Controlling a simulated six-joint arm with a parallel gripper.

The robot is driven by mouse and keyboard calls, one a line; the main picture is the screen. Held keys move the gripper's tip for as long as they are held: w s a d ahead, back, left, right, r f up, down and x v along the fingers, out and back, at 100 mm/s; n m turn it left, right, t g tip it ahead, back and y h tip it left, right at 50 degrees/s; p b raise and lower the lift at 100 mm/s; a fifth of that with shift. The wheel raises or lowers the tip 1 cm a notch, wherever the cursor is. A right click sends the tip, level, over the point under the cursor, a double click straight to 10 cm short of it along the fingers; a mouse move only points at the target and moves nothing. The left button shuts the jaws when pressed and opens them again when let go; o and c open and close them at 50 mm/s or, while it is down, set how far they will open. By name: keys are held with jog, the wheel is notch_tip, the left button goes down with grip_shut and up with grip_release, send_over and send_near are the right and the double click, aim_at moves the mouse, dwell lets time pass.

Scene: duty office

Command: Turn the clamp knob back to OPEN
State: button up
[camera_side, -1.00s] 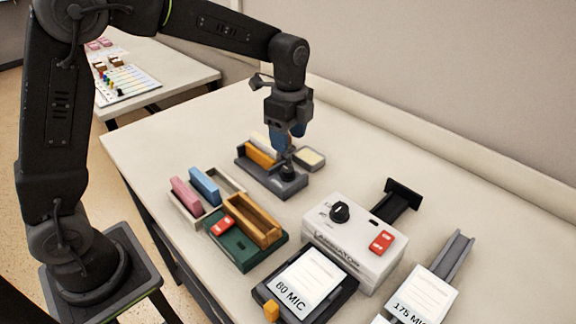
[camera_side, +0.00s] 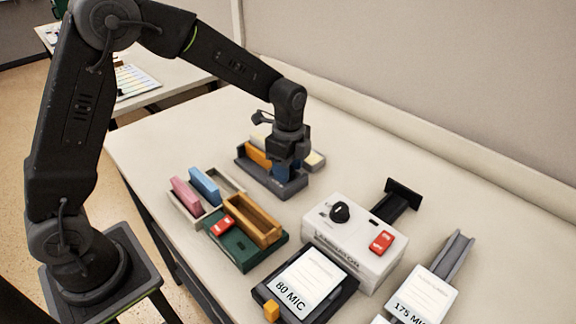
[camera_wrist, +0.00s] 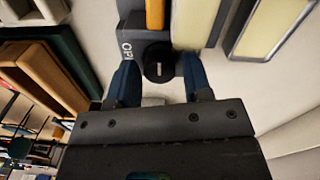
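The dark grey clamp block (camera_side: 262,178) sits on the bench with an orange bar (camera_side: 257,158) in its slot. Its round black knob (camera_wrist: 158,62) has a pale line on its face. Part of a label, "OP", shows beside it in the wrist view. In the side view my gripper hides the knob. My gripper (camera_side: 284,172) points down over the block's near right end. In the wrist view the blue fingers of my gripper (camera_wrist: 160,74) are apart, one on each side of the knob. I cannot tell whether they touch it.
A white laminator (camera_side: 352,240) with its own black knob (camera_side: 340,212) stands front right. A green block with a wooden holder (camera_side: 250,222) and a tray with pink and blue bars (camera_side: 205,190) are at left. A cream pad (camera_wrist: 198,22) lies close to the clamp.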

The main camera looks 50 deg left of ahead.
jog(key=c, duration=0.6)
jog(key=shift+n, duration=1.6)
jog(key=shift+c, duration=0.2)
jog(key=o, duration=0.9)
jog(key=shift+a, duration=0.1)
